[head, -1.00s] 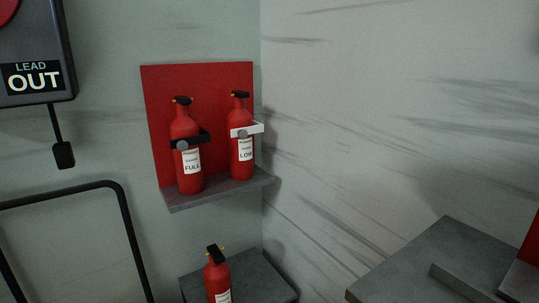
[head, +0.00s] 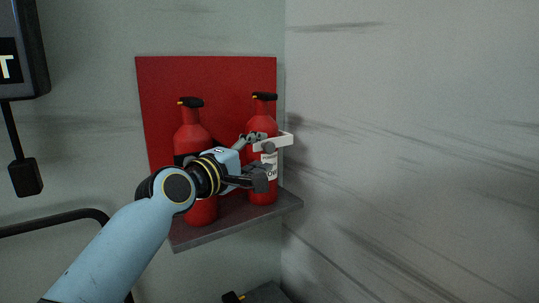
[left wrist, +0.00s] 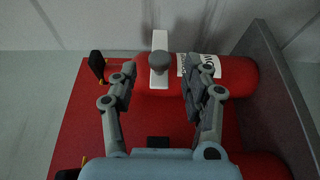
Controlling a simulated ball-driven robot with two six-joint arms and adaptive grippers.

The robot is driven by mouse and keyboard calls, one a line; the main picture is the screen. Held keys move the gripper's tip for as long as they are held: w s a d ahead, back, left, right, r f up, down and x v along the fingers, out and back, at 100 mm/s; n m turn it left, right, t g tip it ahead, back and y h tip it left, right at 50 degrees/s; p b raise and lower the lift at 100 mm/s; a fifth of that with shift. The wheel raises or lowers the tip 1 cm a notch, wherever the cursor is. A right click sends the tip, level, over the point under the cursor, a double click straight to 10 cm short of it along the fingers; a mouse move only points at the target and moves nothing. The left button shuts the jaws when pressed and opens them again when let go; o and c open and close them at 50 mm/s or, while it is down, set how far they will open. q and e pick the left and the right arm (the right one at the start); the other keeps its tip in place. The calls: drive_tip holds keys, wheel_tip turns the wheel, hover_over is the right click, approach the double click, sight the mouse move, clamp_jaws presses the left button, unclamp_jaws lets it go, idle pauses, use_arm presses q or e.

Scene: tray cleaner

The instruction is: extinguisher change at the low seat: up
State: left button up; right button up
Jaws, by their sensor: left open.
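A red extinguisher (head: 262,125) stands upright at the right of a grey shelf (head: 240,224), held by a white bracket (head: 285,140) with a grey knob. Its label is partly covered. In the left wrist view this extinguisher (left wrist: 240,76) lies across the top, with the white bracket (left wrist: 160,42) and round knob (left wrist: 159,62) between the finger lines. My left gripper (head: 261,160) is open in front of it; it also shows in the left wrist view (left wrist: 161,80). A second red extinguisher (head: 192,138) stands to the left, partly behind my arm. My right gripper is not in view.
A red back panel (head: 215,76) is behind the extinguishers. A pale wall (head: 410,140) closes in on the right. A dark box (head: 38,60) with a hanging black piece (head: 25,177) is at the left. Below, an extinguisher's black top (head: 232,298) just shows.

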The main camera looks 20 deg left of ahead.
sight(266, 150)
use_arm(q)
drive_tip(key=x, duration=0.4)
drive_tip(key=shift+s+f+b, duration=0.1)
drive_tip(key=shift+b, duration=0.25)
drive_tip(key=shift+w+d, duration=0.15)
drive_tip(key=shift+w, duration=0.15)
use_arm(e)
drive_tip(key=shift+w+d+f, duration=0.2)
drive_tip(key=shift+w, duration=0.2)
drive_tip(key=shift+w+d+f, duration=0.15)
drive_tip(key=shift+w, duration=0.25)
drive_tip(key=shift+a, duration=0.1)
use_arm(q)
drive_tip(key=shift+c, duration=0.6)
clamp_jaws()
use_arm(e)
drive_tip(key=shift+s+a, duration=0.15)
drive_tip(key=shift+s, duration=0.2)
